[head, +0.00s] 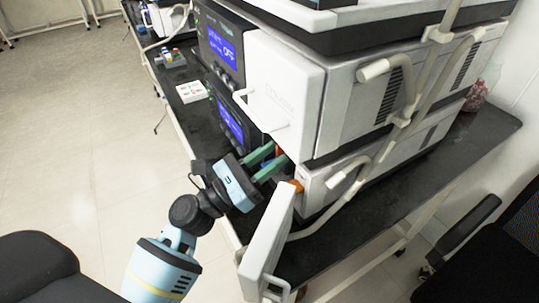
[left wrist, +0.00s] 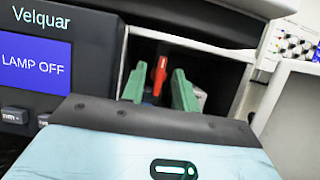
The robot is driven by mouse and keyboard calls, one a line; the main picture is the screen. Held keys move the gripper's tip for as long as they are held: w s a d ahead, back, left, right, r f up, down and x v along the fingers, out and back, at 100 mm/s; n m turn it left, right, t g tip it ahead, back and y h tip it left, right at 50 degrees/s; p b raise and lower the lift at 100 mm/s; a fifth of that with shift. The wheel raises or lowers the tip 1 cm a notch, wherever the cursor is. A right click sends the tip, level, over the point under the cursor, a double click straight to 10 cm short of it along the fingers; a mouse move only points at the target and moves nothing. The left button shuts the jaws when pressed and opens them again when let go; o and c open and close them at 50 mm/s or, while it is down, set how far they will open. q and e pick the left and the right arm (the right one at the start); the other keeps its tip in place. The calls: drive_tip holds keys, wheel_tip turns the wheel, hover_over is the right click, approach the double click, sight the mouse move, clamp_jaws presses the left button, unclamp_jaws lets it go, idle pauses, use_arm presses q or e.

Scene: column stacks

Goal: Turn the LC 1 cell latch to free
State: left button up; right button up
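The cell latch is a red lever (left wrist: 160,76), standing roughly upright inside the open compartment of the lower instrument. Only a small red bit (head: 279,151) of it shows in the head view. My left gripper (head: 273,161) reaches into this compartment with its green fingers apart. In the left wrist view the fingers (left wrist: 158,88) stand one on each side of the lever, with gaps visible. I cannot tell how deep the fingertips are relative to it. The instrument's blue screen (left wrist: 35,66) reads LAMP OFF. My right gripper is not in view.
The compartment's white door (head: 267,236) hangs open beside my left gripper. Above, a white cover (head: 283,85) juts from the upper instrument. Pale tubes (head: 408,110) run down the stack's side.

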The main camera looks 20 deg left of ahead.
use_arm(q)
drive_tip(key=shift+c, duration=0.3)
drive_tip(key=c, duration=0.5)
clamp_jaws()
